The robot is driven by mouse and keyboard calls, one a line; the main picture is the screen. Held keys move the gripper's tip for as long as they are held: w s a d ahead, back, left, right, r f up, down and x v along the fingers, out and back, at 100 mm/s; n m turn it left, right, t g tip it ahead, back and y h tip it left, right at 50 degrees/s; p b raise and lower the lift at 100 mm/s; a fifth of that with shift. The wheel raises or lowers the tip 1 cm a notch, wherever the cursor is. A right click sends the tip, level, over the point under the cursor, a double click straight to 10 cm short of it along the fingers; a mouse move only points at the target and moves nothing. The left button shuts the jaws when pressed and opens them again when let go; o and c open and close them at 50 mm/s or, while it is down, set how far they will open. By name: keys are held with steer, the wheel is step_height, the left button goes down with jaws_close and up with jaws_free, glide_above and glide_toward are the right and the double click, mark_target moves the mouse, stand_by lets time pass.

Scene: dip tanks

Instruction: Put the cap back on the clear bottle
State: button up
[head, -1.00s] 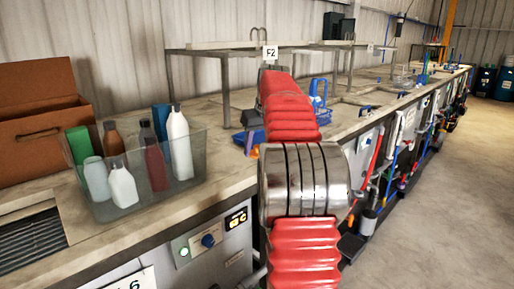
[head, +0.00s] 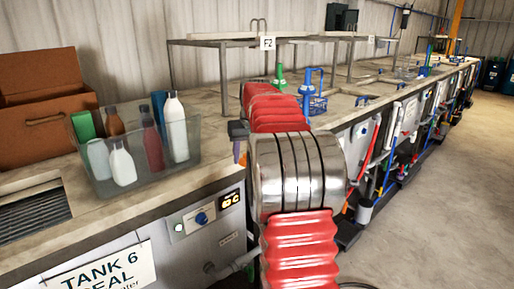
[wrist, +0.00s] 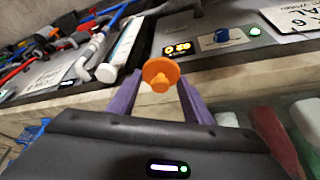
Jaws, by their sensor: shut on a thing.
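My gripper (wrist: 160,88) has two purple fingers and is shut on an orange cap (wrist: 158,72), a round disc with a small knob. In the head view my gripper (head: 237,147) shows in part at the left of my arm, over the bench edge right of the bin, and the cap (head: 243,159) is a small orange patch. I cannot pick out the clear bottle for sure. A pale, translucent bottle (head: 98,160) with no cap that I can see stands at the left in the bin; it may be that one. The cap is apart from all bottles.
A see-through bin (head: 112,190) on the bench holds several bottles, among them a white one (head: 176,128) and a red one (head: 153,148). A brown box (head: 35,145) stands behind it. A rack (head: 215,42) rises from the bench beyond. The floor (head: 440,200) at right is clear.

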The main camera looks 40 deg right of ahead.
steer(key=a+f+n+y, duration=0.1)
steer(key=a+f, duration=0.4)
steer(key=a, duration=1.4)
steer(key=a+f+n, duration=0.4)
steer(key=a+f, duration=0.2)
steer(key=a, duration=1.3)
steer(key=shift+w+a+f+y, duration=0.15)
steer(key=shift+w+a+y, duration=0.05)
steer(key=shift+w+y, duration=0.2)
steer(key=shift+d, duration=0.1)
steer(key=shift+d, duration=0.7)
steer(key=shift+s, duration=0.2)
